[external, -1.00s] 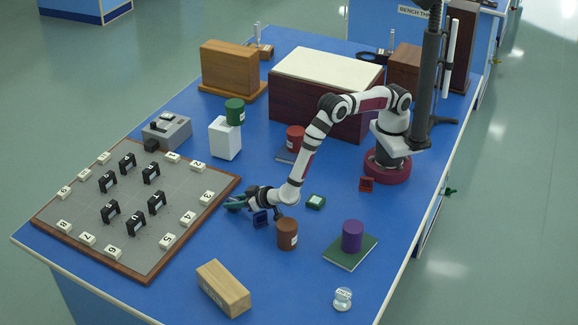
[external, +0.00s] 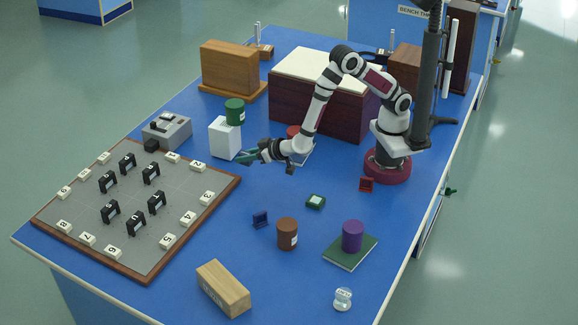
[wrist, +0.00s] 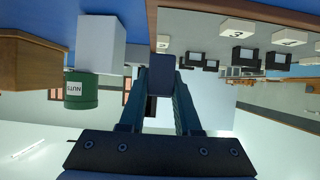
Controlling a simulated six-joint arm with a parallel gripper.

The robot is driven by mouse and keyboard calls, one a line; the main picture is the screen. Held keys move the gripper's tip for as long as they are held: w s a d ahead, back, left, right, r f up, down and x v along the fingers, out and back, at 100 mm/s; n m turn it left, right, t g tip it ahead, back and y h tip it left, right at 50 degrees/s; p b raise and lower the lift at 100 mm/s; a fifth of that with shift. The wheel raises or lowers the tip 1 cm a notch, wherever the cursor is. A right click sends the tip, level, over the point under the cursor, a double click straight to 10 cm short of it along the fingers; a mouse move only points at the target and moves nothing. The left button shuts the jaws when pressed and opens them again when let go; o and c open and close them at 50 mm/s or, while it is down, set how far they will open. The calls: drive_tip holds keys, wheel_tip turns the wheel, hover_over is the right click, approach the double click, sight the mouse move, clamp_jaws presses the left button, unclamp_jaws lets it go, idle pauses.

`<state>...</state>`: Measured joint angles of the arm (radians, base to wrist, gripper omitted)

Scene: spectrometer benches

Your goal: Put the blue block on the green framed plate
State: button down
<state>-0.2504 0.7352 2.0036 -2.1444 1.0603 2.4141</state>
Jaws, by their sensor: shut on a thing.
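My gripper (external: 248,157) is raised above the table near the white block, its fingers pointing left. In the wrist view its fingers (wrist: 160,90) are shut on a dark blue block (wrist: 160,78), held at their tips. In the external view I cannot make out the held block. The green framed plate (external: 316,202), small with a pale centre, lies flat on the blue table right of centre. Nothing is on it, and my gripper is well away from it.
Small dark blue (external: 260,219) and red (external: 366,184) pieces stand on the table. A brown cylinder (external: 288,234) and a purple cylinder (external: 352,236) on a green book (external: 338,255) are nearby. The white block (external: 225,138) carries a green can (external: 235,112). A number board (external: 205,180) lies left.

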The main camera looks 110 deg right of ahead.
drive_tip(key=s+a+f, duration=0.1)
drive_tip(key=s+a, duration=0.7)
drive_tip(key=a, duration=0.2)
hover_over(315, 199)
drive_tip(key=shift+s+d+f, duration=0.1)
drive_tip(key=shift+f, duration=0.75)
wheel_tip(315, 199, down, 6)
drive_tip(key=shift+r, duration=0.1)
drive_tip(key=c, duration=0.6)
unclamp_jaws()
